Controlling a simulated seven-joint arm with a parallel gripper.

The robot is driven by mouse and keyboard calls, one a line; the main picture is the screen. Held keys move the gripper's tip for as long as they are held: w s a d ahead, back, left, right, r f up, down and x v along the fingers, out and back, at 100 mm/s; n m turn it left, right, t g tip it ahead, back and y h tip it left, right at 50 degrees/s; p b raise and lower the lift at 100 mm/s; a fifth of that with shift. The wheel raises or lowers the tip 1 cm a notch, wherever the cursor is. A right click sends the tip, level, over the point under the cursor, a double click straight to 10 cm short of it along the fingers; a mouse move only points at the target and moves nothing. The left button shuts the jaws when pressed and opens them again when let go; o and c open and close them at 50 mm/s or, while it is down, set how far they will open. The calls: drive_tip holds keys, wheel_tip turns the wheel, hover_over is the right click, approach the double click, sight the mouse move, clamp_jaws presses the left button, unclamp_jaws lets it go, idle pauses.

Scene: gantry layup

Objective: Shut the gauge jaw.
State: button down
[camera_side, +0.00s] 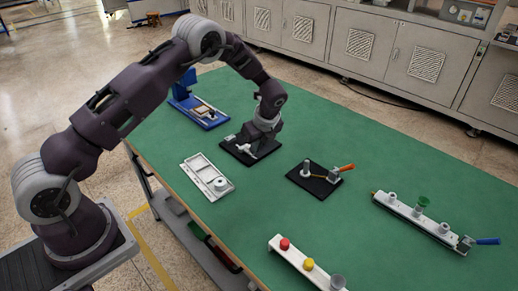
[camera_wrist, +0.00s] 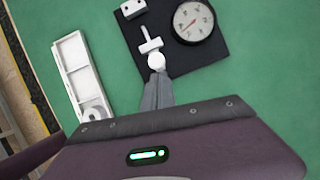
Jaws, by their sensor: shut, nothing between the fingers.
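The gauge is a black base plate (camera_side: 236,157) with a round white dial (camera_wrist: 193,21) on its right in the wrist view. A white T-shaped sliding jaw (camera_wrist: 151,45) with a round white knob (camera_wrist: 156,61) lies left of the dial. A white block (camera_wrist: 132,8) with dark holes sits beyond it, with a clear gap between block and jaw. My gripper (camera_wrist: 157,80) is shut and empty, its grey fingertips right at the near side of the knob. I cannot tell whether they touch it. In the side view my gripper (camera_side: 257,142) is low over the plate and hides the dial.
A white tray (camera_side: 196,169) with a round grey piece lies left of the gauge. A blue stand (camera_side: 184,100) is behind. A black plate with an orange lever (camera_side: 347,168) is to the right. White racks (camera_side: 408,210) (camera_side: 293,260) are farther right and in front. Green table is clear between them.

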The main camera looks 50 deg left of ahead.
sight(242, 148)
drive_tip(key=a, duration=0.6)
drive_tip(key=shift+a, duration=0.35)
drive_tip(key=d, duration=0.5)
drive_tip(key=shift+s+d, duration=0.1)
drive_tip(key=shift+s, duration=0.3)
drive_tip(key=s+d+r+n+t+h, duration=0.1)
drive_tip(key=s+d+r+n, duration=0.2)
drive_tip(key=r, duration=0.5)
drive_tip(key=s+d+r+n, duration=0.2)
drive_tip(key=s+r, duration=0.3)
drive_tip(key=r, duration=0.4)
drive_tip(key=s+d+r+n+t+h, duration=0.1)
drive_tip(key=s+d+r+n, duration=0.2)
drive_tip(key=r, duration=0.5)
drive_tip(key=s+d+r+n+t+h, duration=0.1)
drive_tip(key=s+n, duration=0.5)
drive_tip(key=s, duration=0.6)
drive_tip(key=s+d+r+n+t+h, duration=0.1)
drive_tip(key=s+d+n, duration=0.3)
drive_tip(key=s, duration=0.7)
drive_tip(key=shift+s+d+r+n+t, duration=0.2)
drive_tip(key=shift+s+r+n+t, duration=0.2)
drive_tip(key=shift+r+n, duration=0.55)
